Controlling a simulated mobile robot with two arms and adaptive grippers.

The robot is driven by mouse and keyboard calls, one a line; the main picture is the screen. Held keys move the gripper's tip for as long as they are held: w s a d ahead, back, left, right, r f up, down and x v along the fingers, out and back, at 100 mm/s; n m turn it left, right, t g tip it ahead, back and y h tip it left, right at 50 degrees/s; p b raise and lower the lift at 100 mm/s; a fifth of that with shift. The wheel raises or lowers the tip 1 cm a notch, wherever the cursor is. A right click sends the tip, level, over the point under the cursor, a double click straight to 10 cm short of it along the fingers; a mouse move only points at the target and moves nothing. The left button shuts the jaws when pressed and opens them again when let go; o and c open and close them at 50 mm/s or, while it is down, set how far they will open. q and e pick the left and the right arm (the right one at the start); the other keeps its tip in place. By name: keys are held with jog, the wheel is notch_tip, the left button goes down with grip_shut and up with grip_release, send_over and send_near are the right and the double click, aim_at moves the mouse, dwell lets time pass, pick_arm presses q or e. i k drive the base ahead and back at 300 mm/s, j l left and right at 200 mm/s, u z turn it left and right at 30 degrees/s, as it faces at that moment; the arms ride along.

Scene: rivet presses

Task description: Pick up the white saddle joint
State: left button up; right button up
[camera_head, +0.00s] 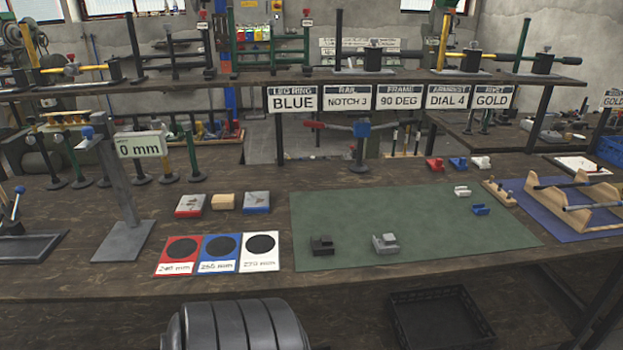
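A small white joint piece (462,191) lies on the right part of the green mat (400,215), just above a blue piece of similar size (481,209). Another white piece (481,161) sits behind the mat, at the right end of a row with a red piece (435,164) and a blue piece (457,162). I cannot tell from their shapes which white piece is the saddle joint. Neither of my grippers is in view, and nothing touches either piece.
A light grey block (385,243) and a black block (322,245) sit on the mat's front part. A wooden rack (580,207) stands on a blue mat at right. Red, blue and white cards (220,266) and a grey post (118,190) are at left.

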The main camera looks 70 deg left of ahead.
aim_at(463, 192)
jog(key=u, duration=1.95)
jog(key=l+u, duration=0.15)
jog(key=u, duration=0.25)
jog(key=l+u, duration=0.2)
jog(key=u, duration=0.2)
jog(key=l+u, duration=0.15)
jog(key=u, duration=0.25)
jog(key=k+l+u, duration=0.3)
jog(key=l, duration=0.4)
jog(key=k+l+u, duration=0.3)
jog(key=k+l, duration=0.2)
jog(key=l, duration=0.15)
jog(key=k+l+u, duration=0.35)
jog(key=k+l, duration=0.1)
jog(key=l, duration=0.1)
